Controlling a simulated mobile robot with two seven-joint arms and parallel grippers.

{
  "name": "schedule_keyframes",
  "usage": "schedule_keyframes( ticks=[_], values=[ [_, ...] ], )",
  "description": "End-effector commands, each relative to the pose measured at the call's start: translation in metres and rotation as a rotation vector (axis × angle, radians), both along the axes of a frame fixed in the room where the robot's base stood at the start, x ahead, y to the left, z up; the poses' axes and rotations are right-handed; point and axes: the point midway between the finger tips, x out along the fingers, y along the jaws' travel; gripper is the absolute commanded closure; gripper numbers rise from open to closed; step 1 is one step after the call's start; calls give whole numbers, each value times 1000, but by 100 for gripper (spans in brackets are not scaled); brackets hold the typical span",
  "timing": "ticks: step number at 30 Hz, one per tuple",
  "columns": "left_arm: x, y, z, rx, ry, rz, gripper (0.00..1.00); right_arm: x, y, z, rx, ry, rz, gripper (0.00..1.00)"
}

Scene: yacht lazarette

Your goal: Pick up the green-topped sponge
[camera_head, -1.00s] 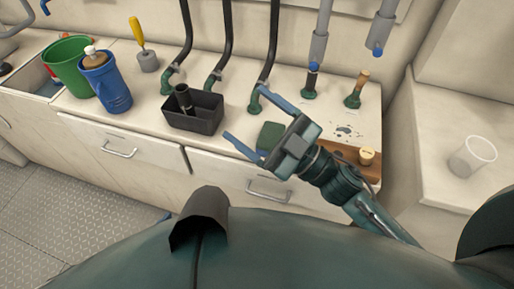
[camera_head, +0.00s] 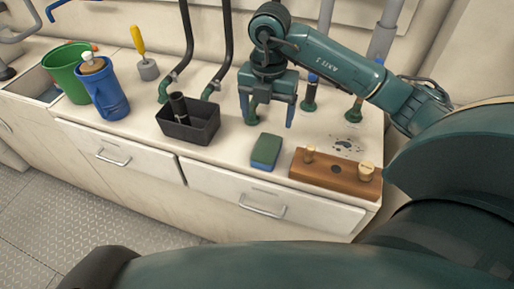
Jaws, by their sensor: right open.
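The green-topped sponge (camera_head: 266,149) lies on the white counter, with a blue lower layer showing along its front edge. My right gripper (camera_head: 268,122) points down with its two fingers apart and nothing seen between them except the counter and a hose fitting behind. Its fingertips are behind the sponge in the picture and apart from it. My left gripper is not in view.
A black bin (camera_head: 187,125) stands left of the sponge. A wooden block with pegs (camera_head: 333,177) lies close on its right. A blue jug (camera_head: 105,90) and a green bucket (camera_head: 68,72) stand far left. Hoses rise behind. The counter's front edge is near the sponge.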

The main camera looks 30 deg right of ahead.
Motion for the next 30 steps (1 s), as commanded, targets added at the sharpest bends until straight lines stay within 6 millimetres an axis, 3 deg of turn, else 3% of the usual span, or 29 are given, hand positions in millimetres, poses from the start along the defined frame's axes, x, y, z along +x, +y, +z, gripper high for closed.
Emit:
schedule_keyframes(
  ticks=[3, 9, 16, 24, 30],
  values=[
    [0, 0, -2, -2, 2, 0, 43, -2, 0, -26, 2, 8, 2, 20],
    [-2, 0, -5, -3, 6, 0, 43, -1, 1, -59, 5, 5, 4, 20],
    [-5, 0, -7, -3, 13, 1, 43, -1, 1, -75, 6, 5, 6, 20],
    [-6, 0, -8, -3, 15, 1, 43, -2, -1, -114, 7, 6, 6, 20],
    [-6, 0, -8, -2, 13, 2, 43, -1, -1, -120, 6, 2, 7, 20]
  ],
)
